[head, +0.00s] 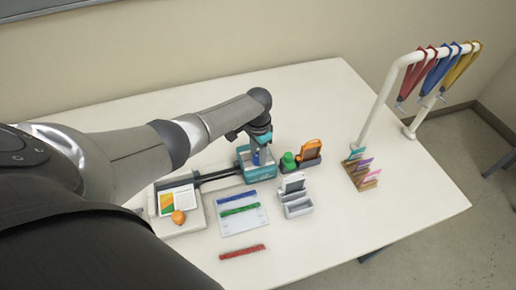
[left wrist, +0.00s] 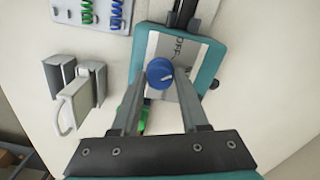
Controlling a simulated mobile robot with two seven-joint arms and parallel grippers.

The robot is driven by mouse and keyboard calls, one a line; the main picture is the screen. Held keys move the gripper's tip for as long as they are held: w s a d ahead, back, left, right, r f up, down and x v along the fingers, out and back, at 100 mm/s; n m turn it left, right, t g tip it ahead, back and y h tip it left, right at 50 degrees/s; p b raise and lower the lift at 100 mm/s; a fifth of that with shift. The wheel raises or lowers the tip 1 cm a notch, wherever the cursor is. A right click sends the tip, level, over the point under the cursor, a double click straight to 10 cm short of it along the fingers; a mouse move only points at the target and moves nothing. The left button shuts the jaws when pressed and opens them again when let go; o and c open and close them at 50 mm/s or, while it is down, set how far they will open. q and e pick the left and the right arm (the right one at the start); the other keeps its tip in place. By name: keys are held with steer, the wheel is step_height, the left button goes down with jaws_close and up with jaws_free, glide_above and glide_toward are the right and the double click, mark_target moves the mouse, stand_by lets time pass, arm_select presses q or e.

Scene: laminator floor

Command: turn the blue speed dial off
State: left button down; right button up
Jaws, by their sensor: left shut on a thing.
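The blue speed dial (left wrist: 159,72) sits on the light top panel of a teal laminator (left wrist: 207,64), which also shows in the head view (head: 262,173). A pale pointer mark on the dial aims to the right in the left wrist view. The "OFF" lettering (left wrist: 180,46) is printed on the panel up and right of the dial. My left gripper (head: 262,141) reaches down from above onto the laminator. In the left wrist view its two fingers (left wrist: 160,80) are closed on the dial from either side. My right gripper is not in view.
A tray (head: 191,223) with a printed card and an orange ball lies left of the laminator. A green item (head: 288,161), orange item (head: 311,150) and grey holder (head: 298,207) stand close on the right. A white lanyard stand (head: 375,110) is farther right. The table's right front is clear.

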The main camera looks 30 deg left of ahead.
arm_select(q)
steer(key=n+p, duration=0.1)
steer(key=n, duration=0.1)
steer(key=shift+r+n, duration=0.1)
steer(key=shift+n, duration=0.2)
steer(key=shift+n+p, duration=0.65)
steer(key=shift+n, duration=0.85)
steer(key=shift+c, duration=2.1)
jaws_free()
